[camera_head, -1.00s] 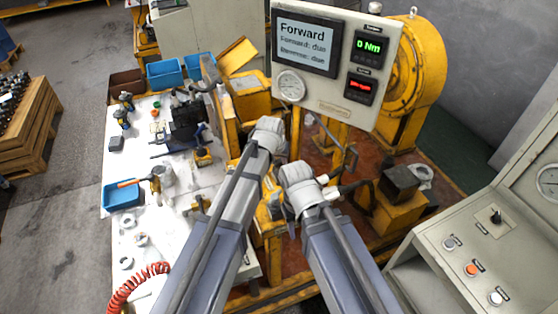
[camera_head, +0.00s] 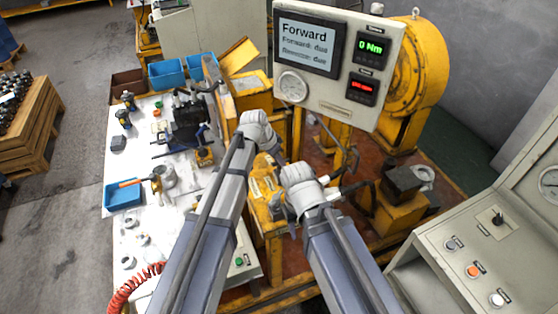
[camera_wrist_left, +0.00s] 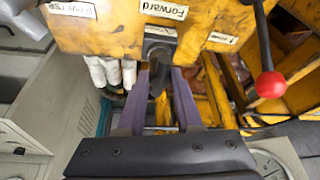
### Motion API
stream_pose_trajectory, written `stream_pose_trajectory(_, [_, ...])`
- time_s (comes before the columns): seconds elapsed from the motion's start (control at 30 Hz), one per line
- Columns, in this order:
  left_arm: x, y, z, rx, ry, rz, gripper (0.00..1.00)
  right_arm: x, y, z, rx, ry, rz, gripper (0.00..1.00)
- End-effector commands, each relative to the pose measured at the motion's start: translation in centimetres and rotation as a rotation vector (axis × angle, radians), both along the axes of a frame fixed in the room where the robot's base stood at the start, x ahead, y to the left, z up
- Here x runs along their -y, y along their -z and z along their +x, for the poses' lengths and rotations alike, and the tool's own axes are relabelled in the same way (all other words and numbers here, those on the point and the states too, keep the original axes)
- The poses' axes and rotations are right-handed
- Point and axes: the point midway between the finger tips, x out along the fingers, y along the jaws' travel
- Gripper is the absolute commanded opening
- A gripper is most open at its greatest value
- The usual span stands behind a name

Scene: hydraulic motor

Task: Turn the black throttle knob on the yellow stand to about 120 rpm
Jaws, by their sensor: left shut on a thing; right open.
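The yellow stand (camera_wrist_left: 110,35) fills the top of the left wrist view, with a "Forward" label and a label at its left that seems to read "Reverse". A black knob (camera_wrist_left: 157,78) sticks out from a dark plate under "Forward". My left gripper (camera_wrist_left: 160,105) is shut on it, one purple finger on each side. In the head view the stand (camera_head: 262,187) is partly covered by my arms, and my left gripper (camera_head: 272,152) is mostly hidden behind its wrist. My right gripper (camera_head: 290,208) is open, lower and beside the stand; its jaws are hardly visible.
The display panel (camera_head: 335,98) reads "Forward", with a green "0 Nm"; its red readout (camera_head: 361,89) is too small to read. A red-ball lever (camera_wrist_left: 270,84) stands right of the knob. A cluttered white table (camera_head: 185,190) is left, a control console (camera_head: 480,245) right.

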Motion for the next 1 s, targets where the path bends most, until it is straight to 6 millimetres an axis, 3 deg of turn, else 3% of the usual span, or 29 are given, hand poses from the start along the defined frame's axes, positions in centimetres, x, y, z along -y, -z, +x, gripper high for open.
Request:
stream_pose_trajectory(0.53, [-0.04, 0.02, -0.02, -0.002, 0.022, 0.001, 0.0, 0.0, 0.0, 0.0, 0.0, 0.0, 0.0, 0.48])
stream_pose_trajectory(0.57, [-0.04, 0.02, -0.02, -0.002, 0.022, 0.001, 0.37, 0.0, 0.0, 0.0, 0.0, 0.0, 0.0, 0.48])
stream_pose_trajectory(0.8, [-0.03, 0.01, -0.01, 0.0, 0.022, 0.001, 0.64, 0.0, 0.0, 0.0, 0.0, 0.0, 0.0, 0.48])
stream_pose_trajectory(1.0, [-0.03, 0.01, 0.0, 0.0, 0.022, 0.001, 0.64, 0.0, 0.0, 0.0, 0.0, 0.0, 0.0, 0.48])
